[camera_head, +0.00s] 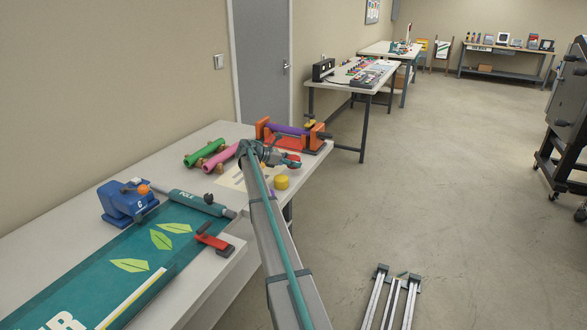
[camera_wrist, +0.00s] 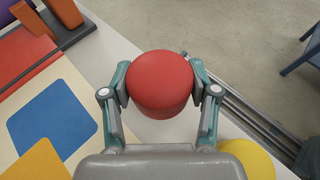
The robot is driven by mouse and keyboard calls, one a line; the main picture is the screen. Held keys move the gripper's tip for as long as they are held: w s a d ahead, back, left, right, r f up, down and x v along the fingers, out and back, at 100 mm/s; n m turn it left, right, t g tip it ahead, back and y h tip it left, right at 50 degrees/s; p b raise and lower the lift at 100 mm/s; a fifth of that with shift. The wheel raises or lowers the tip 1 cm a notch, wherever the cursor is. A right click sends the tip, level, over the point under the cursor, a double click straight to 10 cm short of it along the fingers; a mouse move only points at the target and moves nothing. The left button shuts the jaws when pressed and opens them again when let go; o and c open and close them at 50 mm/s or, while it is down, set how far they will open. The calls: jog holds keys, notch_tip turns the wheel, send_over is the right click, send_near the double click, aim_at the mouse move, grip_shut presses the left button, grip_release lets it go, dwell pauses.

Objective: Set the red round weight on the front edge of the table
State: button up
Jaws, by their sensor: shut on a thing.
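The red round weight (camera_wrist: 160,78) is a short smooth cylinder between the two fingers of my gripper (camera_wrist: 160,92), which is shut on its sides. In the head view the red weight (camera_head: 293,157) and my gripper (camera_head: 284,160) are at the right side of the near table (camera_head: 226,133). In the wrist view the weight covers part of the white table edge (camera_wrist: 98,45), with floor beyond it. I cannot tell whether its underside touches the table. A yellow round weight (camera_head: 281,182) stands on the table close by; it also shows partly behind my gripper in the wrist view (camera_wrist: 252,158).
A sheet with blue and orange squares (camera_wrist: 52,118) lies beside the weight. An orange stand with a purple roll (camera_head: 290,136) is at the table's far end. Green and pink rolls (camera_head: 220,158) lie left of my gripper. A red clamp (camera_head: 213,240) grips the front edge. A rail (camera_wrist: 240,108) runs below.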

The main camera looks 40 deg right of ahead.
aim_at(294, 173)
jog(key=shift+w+d+f+p, duration=0.1)
jog(key=shift+w+f+p, duration=0.1)
jog(key=shift+f, duration=0.7)
jog(key=shift+w+d+f+p, duration=0.1)
jog(key=shift+f+p, duration=0.05)
jog(key=shift+f, duration=0.75)
jog(key=shift+f, duration=0.1)
jog(key=o, duration=1.5)
jog(key=b+v, duration=0.1)
jog(key=v, duration=1.1)
jog(key=shift+a, duration=0.15)
